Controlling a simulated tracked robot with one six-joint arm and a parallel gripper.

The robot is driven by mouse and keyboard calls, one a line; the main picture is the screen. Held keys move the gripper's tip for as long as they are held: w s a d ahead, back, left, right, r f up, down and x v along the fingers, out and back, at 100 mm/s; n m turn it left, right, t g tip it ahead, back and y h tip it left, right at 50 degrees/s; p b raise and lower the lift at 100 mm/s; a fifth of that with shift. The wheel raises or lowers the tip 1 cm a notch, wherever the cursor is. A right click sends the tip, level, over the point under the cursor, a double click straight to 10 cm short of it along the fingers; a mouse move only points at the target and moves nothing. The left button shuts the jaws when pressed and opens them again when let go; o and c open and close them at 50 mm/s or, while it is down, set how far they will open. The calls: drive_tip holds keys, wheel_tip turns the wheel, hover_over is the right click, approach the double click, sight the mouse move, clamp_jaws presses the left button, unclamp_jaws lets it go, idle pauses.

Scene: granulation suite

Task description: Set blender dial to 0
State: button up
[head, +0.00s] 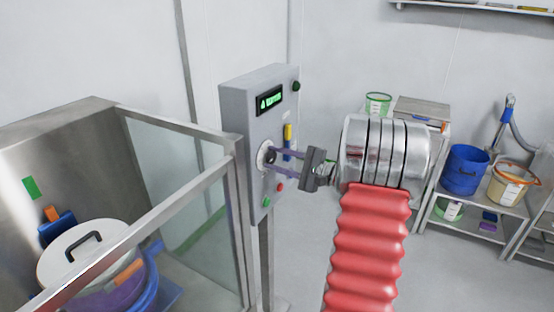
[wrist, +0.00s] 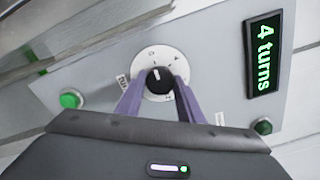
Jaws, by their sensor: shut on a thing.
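The blender dial (wrist: 158,78) is a black knob with a white pointer line on a round white plate, set in a grey control panel (head: 238,120). In the wrist view the pointer points up toward the plate's top edge, but the small marks are hard to read. In the head view the dial (head: 267,157) is partly hidden by my gripper's fingers. My gripper (wrist: 158,88) has purple fingers on both sides of the knob and is shut on it. The display (wrist: 263,52) above the dial reads "4 turns" in green.
A green button (wrist: 71,98) and a dark green button (wrist: 263,126) are on the panel. A metal-framed glass guard (head: 190,190) stands left of the panel, with a white-lidded tub (head: 85,250) behind it. Shelves with a blue bucket (head: 464,170) are at right.

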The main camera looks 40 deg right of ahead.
drive_tip(key=shift+f+n, duration=0.1)
drive_tip(key=shift+n, duration=0.2)
drive_tip(key=o, duration=1.1)
drive_tip(key=shift+c, duration=0.2)
drive_tip(key=shift+s, duration=0.1)
drive_tip(key=v, duration=1.3)
drive_tip(key=shift+s, duration=0.4)
